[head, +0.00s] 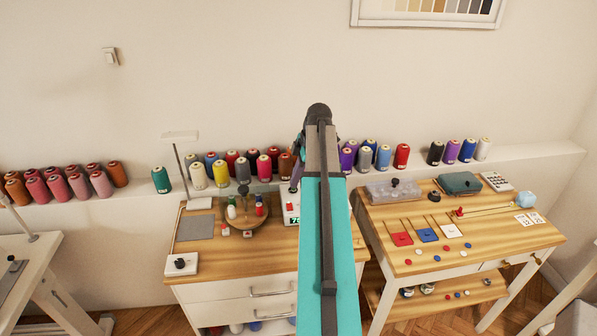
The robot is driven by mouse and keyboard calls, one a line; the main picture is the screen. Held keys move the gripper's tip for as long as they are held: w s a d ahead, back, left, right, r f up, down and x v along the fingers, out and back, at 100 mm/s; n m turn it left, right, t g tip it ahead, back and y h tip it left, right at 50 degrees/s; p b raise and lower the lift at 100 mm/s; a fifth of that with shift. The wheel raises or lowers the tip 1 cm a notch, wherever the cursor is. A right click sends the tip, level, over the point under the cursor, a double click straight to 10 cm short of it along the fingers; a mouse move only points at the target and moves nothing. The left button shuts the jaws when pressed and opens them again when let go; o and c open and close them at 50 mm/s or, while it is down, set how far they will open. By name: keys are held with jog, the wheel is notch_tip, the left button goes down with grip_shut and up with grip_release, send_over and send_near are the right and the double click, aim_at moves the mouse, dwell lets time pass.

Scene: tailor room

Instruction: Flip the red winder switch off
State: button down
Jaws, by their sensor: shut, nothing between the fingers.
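A white box (291,198) with a lit green display (293,220) stands on the wooden cabinet top, just left of my arm. A small red part (290,207) on its face looks like the red winder switch; its on or off position is too small to tell. My gripper (293,188) shows only in part, pointing down just above this box beside my teal arm. It is shut and holds nothing. Whether it touches the box cannot be told. My arm hides the area to the right of the box.
A round wooden stand (247,222) with small spools is left of the box. A small white box with a black knob (181,264) sits at the cabinet's front left. Thread cones line the wall ledge (135,203) behind. A second table (480,258) on the right holds cards and buttons.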

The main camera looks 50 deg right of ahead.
jog(key=p, duration=0.2)
send_over(288, 204)
jog(key=s, duration=0.2)
jog(key=f, duration=0.4)
jog(key=shift+w+d+f, duration=0.15)
jog(key=shift+w+f, duration=0.1)
jog(key=shift+f, duration=0.1)
jog(key=shift+w+d+f+p, duration=0.1)
jog(key=shift+f+p, duration=0.25)
jog(key=shift+f, duration=0.65)
jog(key=shift+w+d+f+p, duration=0.1)
jog(key=shift+f+p, duration=0.2)
jog(key=shift+f, duration=0.7)
jog(key=shift+f, duration=0.1)
